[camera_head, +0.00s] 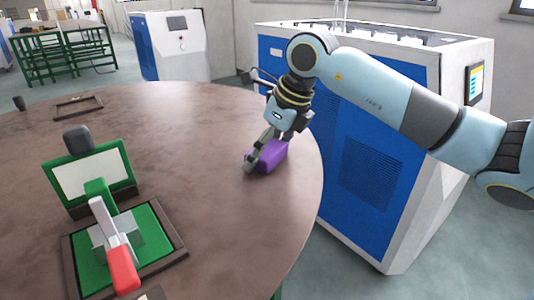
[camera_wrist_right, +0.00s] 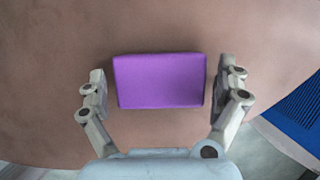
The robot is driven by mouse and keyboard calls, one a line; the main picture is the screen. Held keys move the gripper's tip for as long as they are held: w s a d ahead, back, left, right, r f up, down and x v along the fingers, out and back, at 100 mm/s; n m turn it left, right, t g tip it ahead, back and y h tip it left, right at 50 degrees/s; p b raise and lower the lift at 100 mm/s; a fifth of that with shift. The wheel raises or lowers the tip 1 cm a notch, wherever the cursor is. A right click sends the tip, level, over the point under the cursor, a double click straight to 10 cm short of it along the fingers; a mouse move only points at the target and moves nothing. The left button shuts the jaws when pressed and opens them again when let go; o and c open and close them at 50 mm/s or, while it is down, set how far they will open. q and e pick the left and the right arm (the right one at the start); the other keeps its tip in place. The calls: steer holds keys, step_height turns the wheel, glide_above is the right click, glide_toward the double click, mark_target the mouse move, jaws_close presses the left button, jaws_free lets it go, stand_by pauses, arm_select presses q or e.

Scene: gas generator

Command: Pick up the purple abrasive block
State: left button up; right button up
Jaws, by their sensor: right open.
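The purple abrasive block (camera_head: 272,157) lies on the brown round table near its right edge in the head view. In the right wrist view the purple block (camera_wrist_right: 160,80) lies between the two fingers, with a gap to each. My right gripper (camera_head: 254,160) is open at the block and partly covers it in the head view. Its fingers also show in the right wrist view (camera_wrist_right: 163,90), spread on the left and right of the block. My left gripper is in neither view.
On the round table (camera_head: 180,120) stand a green-framed board (camera_head: 92,175) and a green fixture with a red handle (camera_head: 122,270), left of the block. A dark tray (camera_head: 78,107) lies farther back. A blue and white machine (camera_head: 365,165) stands beyond the table's right edge.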

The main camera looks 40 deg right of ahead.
mark_target(267, 147)
steer(key=c, duration=1)
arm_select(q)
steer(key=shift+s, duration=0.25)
arm_select(e)
steer(key=shift+r, duration=0.55)
step_height(267, 147, up, 3)
steer(key=shift+w+d+r+b, duration=0.1)
steer(key=shift+b, duration=0.3)
steer(key=s+d+r+p, duration=0.1)
steer(key=s+r, duration=0.2)
steer(key=s, duration=0.3)
arm_select(q)
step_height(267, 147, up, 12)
steer(key=p, duration=1.1)
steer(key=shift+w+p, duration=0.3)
steer(key=shift+p, duration=0.1)
arm_select(e)
steer(key=s+r, duration=0.3)
steer(key=s, duration=0.2)
steer(key=shift+s+r, duration=0.35)
steer(key=shift+s, duration=0.05)
